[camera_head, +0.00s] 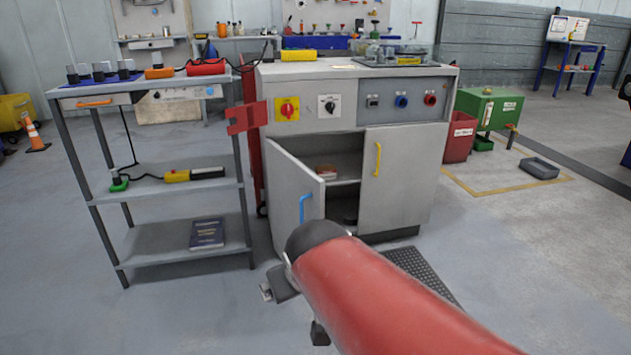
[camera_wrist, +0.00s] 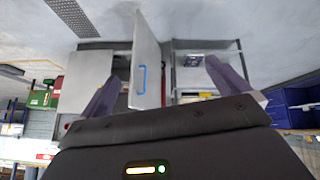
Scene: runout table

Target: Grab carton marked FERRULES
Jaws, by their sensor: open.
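A small pale carton with red on it (camera_head: 326,173) lies on the inner shelf of the grey cabinet (camera_head: 405,170). Its marking is too small to read, so I cannot tell if it says FERRULES. The cabinet's left door (camera_head: 291,187), with a blue handle (camera_head: 305,208), stands open; the right door, with a yellow handle, is shut. My gripper (camera_head: 293,311) is low in front of the open door, partly hidden by my red arm. In the wrist view my gripper (camera_wrist: 163,71) is open and empty, with the open door (camera_wrist: 146,45) and its blue handle (camera_wrist: 142,79) showing between its fingers.
A grey shelf cart (camera_head: 165,190) with tools and a blue book (camera_head: 207,233) stands left of the cabinet. A black perforated mat (camera_head: 422,275) lies on the floor before the cabinet. A red bin (camera_head: 460,137) stands at its right. The floor at front left is clear.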

